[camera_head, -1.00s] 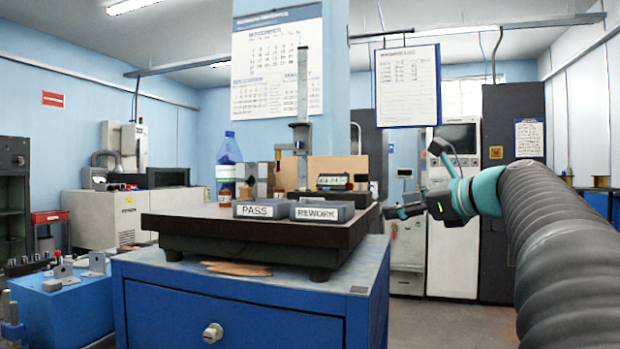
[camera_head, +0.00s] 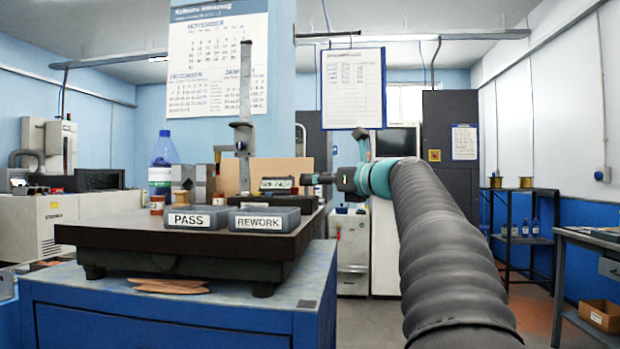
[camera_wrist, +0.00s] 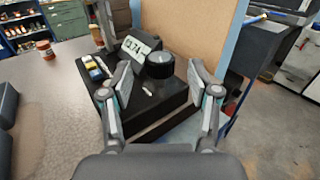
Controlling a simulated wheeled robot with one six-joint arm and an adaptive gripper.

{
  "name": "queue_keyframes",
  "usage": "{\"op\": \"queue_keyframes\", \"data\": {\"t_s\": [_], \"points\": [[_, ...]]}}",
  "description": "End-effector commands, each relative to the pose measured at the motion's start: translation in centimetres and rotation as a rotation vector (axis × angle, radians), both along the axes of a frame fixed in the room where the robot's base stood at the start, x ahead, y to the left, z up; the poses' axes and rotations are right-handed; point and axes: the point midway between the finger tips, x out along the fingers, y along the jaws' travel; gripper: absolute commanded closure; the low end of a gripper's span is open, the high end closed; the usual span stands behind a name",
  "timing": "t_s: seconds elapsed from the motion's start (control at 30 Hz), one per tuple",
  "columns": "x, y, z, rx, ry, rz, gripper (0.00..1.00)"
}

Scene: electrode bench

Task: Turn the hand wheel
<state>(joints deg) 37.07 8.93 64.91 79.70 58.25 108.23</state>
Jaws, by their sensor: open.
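A black round knob, which looks like the hand wheel (camera_wrist: 160,65), stands on top of a black instrument box (camera_wrist: 148,118) in the wrist view. A tilted white display (camera_wrist: 133,46) reading about 0.74 sits to its left. My gripper (camera_wrist: 161,78) is open, with one finger on each side of the knob. The fingers appear apart from it; their height above it is hard to tell. In the head view my gripper (camera_head: 322,181) is small and points left toward the instrument display (camera_head: 277,184). The knob is not clear there.
The instrument stands on a dark surface plate (camera_head: 195,238) on a blue cabinet (camera_head: 160,320). PASS (camera_head: 196,218) and REWORK (camera_head: 262,220) trays sit at its front. A tall gauge column (camera_head: 245,120) and a blue-capped bottle (camera_head: 163,155) stand behind. A tan board (camera_wrist: 190,28) rises behind the knob.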

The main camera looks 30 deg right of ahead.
Motion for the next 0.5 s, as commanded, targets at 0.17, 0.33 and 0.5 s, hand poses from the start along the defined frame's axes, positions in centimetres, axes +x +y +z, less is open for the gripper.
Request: {"op": "queue_keyframes", "data": {"t_s": [0.17, 0.33, 0.5], "points": [[2.1, 0.9, 0.0, -0.001, 0.001, 0.003, 0.39], [2.9, 1.1, 0.0, -0.001, 0.0, 0.001, 0.39], [3.0, 1.1, 0.0, -0.001, 0.0, 0.0, 0.39]]}}
